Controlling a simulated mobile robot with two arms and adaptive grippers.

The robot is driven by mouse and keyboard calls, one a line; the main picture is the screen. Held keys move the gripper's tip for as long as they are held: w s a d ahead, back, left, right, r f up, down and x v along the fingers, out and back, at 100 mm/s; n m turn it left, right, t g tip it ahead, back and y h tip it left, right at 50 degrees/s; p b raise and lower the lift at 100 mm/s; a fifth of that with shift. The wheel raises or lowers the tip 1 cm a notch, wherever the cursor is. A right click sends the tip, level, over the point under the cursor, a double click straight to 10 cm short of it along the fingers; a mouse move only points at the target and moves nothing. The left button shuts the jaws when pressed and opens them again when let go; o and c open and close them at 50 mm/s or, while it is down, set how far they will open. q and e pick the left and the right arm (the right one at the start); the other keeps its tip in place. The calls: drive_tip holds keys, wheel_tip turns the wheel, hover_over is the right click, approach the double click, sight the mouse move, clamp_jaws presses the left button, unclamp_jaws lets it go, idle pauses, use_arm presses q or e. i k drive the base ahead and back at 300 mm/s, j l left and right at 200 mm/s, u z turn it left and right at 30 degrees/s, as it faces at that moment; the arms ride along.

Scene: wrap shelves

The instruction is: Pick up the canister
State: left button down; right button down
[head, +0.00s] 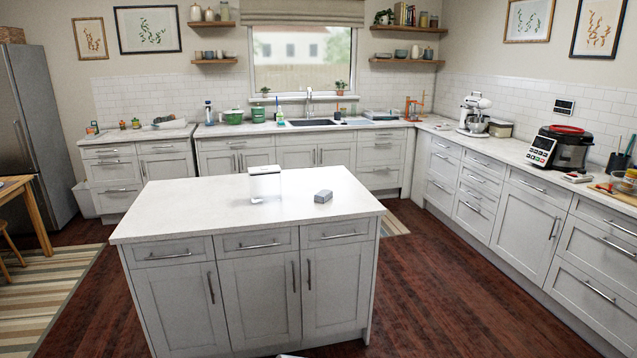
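A white, box-like canister (265,185) with a paler top stands upright on the white top of the kitchen island (190,205), near its middle. A small metal clasp or handle seems to show at its lower front, too small to be sure. Neither of my grippers shows in the head view, and nothing is touching the canister.
A small grey block (323,196) lies right of the canister on the island; the rest of its top is clear. Counters with a mixer (474,114) and a multicooker (560,147) run along the back and right. Open wooden floor (440,285) lies right of the island.

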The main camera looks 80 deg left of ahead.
sight(264, 188)
drive_tip(key=u, duration=3.1)
drive_tip(key=i+j+z, duration=0.35)
drive_tip(key=i+j, duration=0.2)
drive_tip(key=i, duration=0.05)
